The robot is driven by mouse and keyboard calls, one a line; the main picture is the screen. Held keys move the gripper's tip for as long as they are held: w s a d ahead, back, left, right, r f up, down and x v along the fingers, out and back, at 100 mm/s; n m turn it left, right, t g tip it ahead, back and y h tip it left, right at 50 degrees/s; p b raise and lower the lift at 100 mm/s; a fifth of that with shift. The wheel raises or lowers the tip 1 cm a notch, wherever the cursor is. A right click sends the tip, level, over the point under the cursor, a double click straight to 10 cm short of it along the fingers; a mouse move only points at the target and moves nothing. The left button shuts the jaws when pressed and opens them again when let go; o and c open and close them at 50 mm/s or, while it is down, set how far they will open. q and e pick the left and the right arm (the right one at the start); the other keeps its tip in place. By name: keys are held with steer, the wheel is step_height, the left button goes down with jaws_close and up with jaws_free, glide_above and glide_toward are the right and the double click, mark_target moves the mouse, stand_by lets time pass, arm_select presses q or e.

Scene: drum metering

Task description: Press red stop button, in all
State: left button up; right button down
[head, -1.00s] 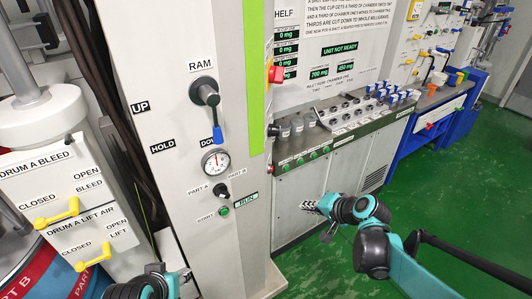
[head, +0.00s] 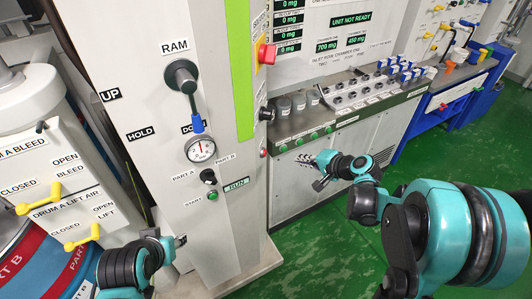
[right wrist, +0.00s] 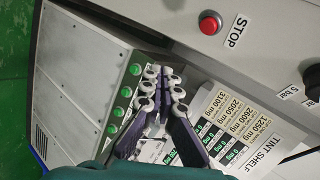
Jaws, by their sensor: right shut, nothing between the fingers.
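A round red button (right wrist: 209,23) beside a STOP label (right wrist: 236,29) sits on a grey panel at the top of the right wrist view. My right gripper (right wrist: 162,78) is shut and empty. It is below and left of the button in that view, apart from it. In the head view my right gripper (head: 320,184) is in front of the grey cabinet, right of the column. A red part on yellow (head: 267,53) shows at the column's right edge; I cannot tell whether it is the STOP button. My left gripper (head: 180,241) is low by the column, its fingers unclear.
The column (head: 160,110) carries the RAM lever (head: 184,80), a gauge (head: 201,148) and knobs. A black knob (right wrist: 313,80) is right of the STOP label in the wrist view. A bench with green buttons (head: 314,136) stands behind my right gripper. Green floor is open at right.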

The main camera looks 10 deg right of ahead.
steer(key=w+a, duration=0.3)
steer(key=a, duration=0.4)
steer(key=shift+w+a, duration=0.2)
steer(key=shift+a, duration=0.05)
steer(key=shift+a, duration=0.15)
stand_by(1.2)
steer(key=shift+w+a, duration=0.15)
steer(key=shift+a, duration=0.1)
steer(key=shift+w+a, duration=0.2)
steer(key=shift+a, duration=0.2)
stand_by(0.6)
stand_by(0.4)
steer(key=shift+s+d, duration=0.35)
steer(key=shift+d, duration=0.4)
steer(key=d, duration=0.1)
steer(key=s+d, duration=0.1)
steer(key=d, duration=0.1)
steer(key=s+d, duration=0.1)
steer(key=shift+s+d, duration=0.1)
steer(key=shift+d, duration=0.2)
